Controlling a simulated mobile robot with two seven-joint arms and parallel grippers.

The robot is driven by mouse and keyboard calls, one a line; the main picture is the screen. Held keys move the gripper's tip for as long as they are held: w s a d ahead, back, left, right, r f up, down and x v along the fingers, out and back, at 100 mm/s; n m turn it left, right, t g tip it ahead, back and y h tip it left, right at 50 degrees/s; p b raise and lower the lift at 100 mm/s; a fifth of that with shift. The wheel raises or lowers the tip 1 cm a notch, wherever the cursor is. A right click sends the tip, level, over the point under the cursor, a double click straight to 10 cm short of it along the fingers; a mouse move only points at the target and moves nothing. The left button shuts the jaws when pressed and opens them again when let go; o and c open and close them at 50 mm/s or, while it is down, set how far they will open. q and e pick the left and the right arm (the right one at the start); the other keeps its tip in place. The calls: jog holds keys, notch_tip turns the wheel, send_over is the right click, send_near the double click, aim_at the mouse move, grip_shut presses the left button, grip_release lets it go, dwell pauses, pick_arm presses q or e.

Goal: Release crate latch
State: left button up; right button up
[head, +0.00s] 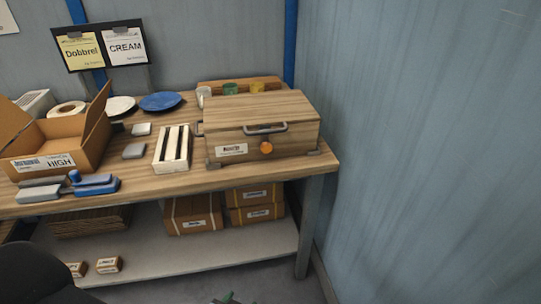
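A wooden crate (290,106) with a closed lid stands at the right end of the workbench. Its front has a grey metal handle (266,129), a white label (231,150) and a round orange latch knob (266,147) just below the handle. I cannot tell from this distance how the latch is set. Neither of my grippers can be made out in the head view. No gripper is at the crate.
The workbench (230,177) also holds an open cardboard box (95,135), a white slatted rack (172,148), a blue plate (160,101), a white plate (119,105) and cups behind the crate. Boxes (192,213) sit on the lower shelf. A wall (420,150) stands close at right.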

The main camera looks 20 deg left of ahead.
pick_arm(q)
jog(key=w+a+r+n+t+y+b, duration=0.1)
jog(key=w+r+n+t+y+b, duration=0.15)
jog(key=w+r, duration=0.75)
jog(key=w+r+n+t+y+b, duration=0.15)
jog(key=w+r+y, duration=0.3)
jog(key=w, duration=0.95)
jog(key=w+r+n+y, duration=0.2)
jog(key=w+r+n, duration=0.1)
jog(key=r, duration=0.6)
jog(key=shift+w+r+t, duration=0.3)
jog(key=shift+w+t, duration=0.1)
pick_arm(e)
jog(key=shift+g, duration=0.4)
jog(key=f, duration=0.1)
jog(key=s+f, duration=0.1)
jog(key=f, duration=0.1)
jog(key=s+f, duration=0.1)
jog(key=f, duration=0.1)
jog(key=shift+s, duration=0.1)
jog(key=shift+a, duration=0.15)
